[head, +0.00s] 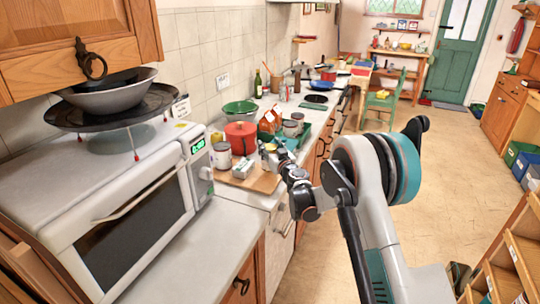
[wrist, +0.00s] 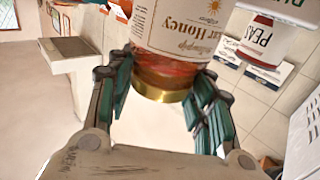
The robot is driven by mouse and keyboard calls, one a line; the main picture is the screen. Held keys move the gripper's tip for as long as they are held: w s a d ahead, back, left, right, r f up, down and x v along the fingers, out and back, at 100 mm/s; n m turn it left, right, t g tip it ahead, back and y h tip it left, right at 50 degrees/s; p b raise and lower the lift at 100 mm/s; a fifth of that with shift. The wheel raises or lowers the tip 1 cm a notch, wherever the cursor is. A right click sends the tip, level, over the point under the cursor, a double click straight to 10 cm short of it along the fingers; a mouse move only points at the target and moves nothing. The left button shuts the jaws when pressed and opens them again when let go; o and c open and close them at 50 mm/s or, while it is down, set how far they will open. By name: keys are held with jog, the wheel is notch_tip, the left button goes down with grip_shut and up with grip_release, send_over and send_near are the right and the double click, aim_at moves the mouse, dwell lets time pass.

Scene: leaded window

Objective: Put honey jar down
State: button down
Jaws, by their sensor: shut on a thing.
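The honey jar (wrist: 172,45) has a cream label reading "Honey" and a gold band at its base end. It fills the top middle of the wrist view, between the green-padded fingers. My gripper (wrist: 163,92) is shut on it; the wrist view cuts off the jar's far end. In the head view my gripper (head: 277,160) is over the counter beside a wooden board (head: 262,184). The jar is too small and crowded there to make out surely. I cannot tell whether it touches a surface.
In the head view, a can (head: 221,155), a red pot (head: 240,138) and a green bowl (head: 240,107) crowd the counter. A microwave (head: 130,225) stands at left; the front counter (head: 190,262) is bare.

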jog(key=shift+f, duration=1.25)
jog(key=shift+f+b, duration=0.1)
jog(key=shift+b, duration=0.2)
jog(key=c, duration=0.8)
grip_release()
jog(key=shift+o, duration=0.2)
jog(key=p+v, duration=0.2)
jog(key=v, duration=1)
jog(key=s+d+r+g, duration=0.15)
jog(key=s+r, duration=0.45)
jog(key=r, duration=0.6)
jog(key=s+d+r+g, duration=0.3)
jog(key=s+r, duration=0.2)
jog(key=s, duration=0.6)
jog(key=s+d+f+m+g+h, duration=0.1)
jog(key=s+d, duration=0.4)
jog(key=s, duration=0.5)
jog(key=s+d+f+m+g+h, duration=0.2)
jog(key=s+d+h, duration=0.2)
jog(key=s, duration=0.5)
jog(key=s+d+f+m+g+h, duration=0.2)
jog(key=s+d, duration=0.5)
jog(key=s, duration=0.3)
jog(key=shift+s+h, duration=0.3)
jog(key=shift+s, duration=0.05)
